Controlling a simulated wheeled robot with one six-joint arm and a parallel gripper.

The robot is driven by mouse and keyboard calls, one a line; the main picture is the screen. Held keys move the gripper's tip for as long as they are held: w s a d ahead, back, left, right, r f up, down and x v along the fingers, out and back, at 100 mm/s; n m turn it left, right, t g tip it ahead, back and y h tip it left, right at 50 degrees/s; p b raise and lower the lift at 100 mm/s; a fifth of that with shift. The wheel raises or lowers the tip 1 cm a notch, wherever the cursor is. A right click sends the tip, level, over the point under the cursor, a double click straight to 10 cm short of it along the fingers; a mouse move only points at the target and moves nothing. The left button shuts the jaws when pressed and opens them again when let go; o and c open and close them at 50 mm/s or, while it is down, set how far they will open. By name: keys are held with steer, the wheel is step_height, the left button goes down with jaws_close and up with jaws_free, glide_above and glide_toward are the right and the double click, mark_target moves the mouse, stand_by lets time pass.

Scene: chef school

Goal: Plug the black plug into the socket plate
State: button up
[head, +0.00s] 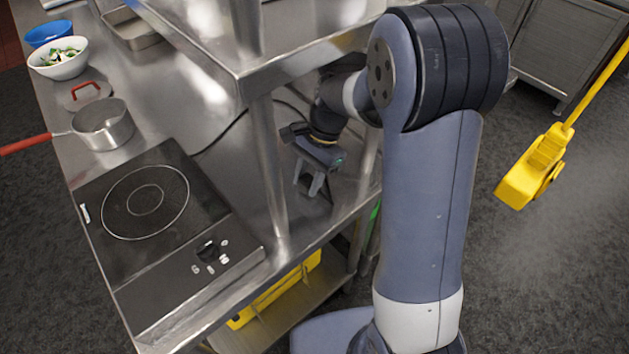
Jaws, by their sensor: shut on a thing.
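My gripper (310,186) is low over the steel counter, to the right of the front shelf post. Its fingers point down and are shut on the black plug, which is too small and shaded to make out clearly between them. A black cord (222,137) runs from the back of the induction cooktop (146,210) across the counter and passes behind the post. I cannot make out the socket plate; the shelf, the post and my arm cover much of that area.
A shelf (285,62) overhangs the counter, and its post (269,165) stands left of my gripper. A saucepan (103,124), a lid (87,94), a salad bowl (59,58) and a blue bowl (48,33) stand at left. A yellow mop bucket part (535,168) is at right.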

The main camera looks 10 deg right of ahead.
steer(key=shift+w+a+f, duration=0.1)
steer(key=shift+w+a, duration=0.1)
steer(key=shift+w, duration=0.05)
steer(key=o, duration=1.1)
steer(key=shift+c, duration=0.2)
